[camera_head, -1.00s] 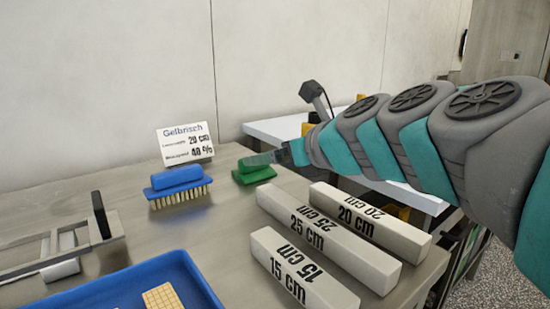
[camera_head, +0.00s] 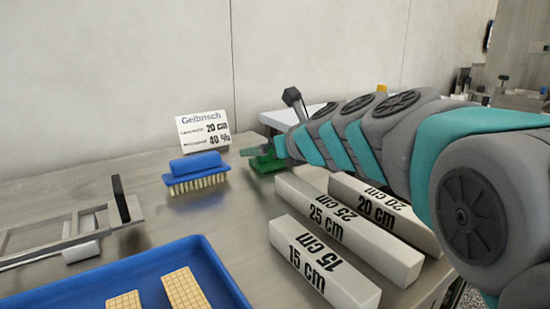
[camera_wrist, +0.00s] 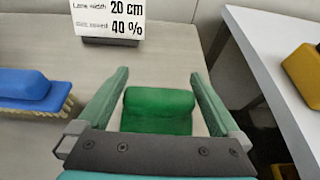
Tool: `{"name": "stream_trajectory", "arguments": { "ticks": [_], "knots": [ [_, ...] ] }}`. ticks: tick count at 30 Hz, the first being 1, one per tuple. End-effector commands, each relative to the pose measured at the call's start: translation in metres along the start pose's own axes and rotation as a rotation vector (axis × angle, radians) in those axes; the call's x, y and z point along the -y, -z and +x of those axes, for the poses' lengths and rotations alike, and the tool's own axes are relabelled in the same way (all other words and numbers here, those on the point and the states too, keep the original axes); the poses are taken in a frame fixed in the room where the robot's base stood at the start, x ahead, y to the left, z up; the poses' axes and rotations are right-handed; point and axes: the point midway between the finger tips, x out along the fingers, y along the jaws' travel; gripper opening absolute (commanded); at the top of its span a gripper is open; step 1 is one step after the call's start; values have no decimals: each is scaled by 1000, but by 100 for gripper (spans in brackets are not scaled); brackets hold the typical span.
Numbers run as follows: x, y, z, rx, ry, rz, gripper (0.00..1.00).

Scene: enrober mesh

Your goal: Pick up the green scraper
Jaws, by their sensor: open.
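The green scraper (camera_head: 268,162) lies on the steel table, to the right of the blue brush and behind the white bars. In the wrist view the scraper's rounded green handle (camera_wrist: 158,103) sits between the two fingers of my gripper (camera_wrist: 158,88). The fingers are open, with a gap on each side of the handle. In the head view my gripper (camera_head: 262,152) is at the scraper and hides part of it. I cannot tell how far above the table the fingers are.
A blue brush (camera_head: 196,172) stands left of the scraper, with a sign (camera_head: 204,129) behind it. White bars marked 15 cm (camera_head: 322,262), 25 cm (camera_head: 345,228) and 20 cm (camera_head: 384,213) lie in front. A blue tray (camera_head: 215,262) and a metal frame (camera_head: 70,228) are at left.

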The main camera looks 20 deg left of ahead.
Motion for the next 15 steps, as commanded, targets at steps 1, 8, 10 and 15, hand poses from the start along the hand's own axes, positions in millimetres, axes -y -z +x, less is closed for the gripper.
{"name": "stream_trajectory", "arguments": {
  "ticks": [1,8,10,15],
  "knots": [
    [0,1,8,-2,-1,0,100],
    [0,-1,19,2,1,-2,100],
    [0,-1,18,1,1,-2,100],
    [0,-1,18,1,1,-1,86]
  ]
}}
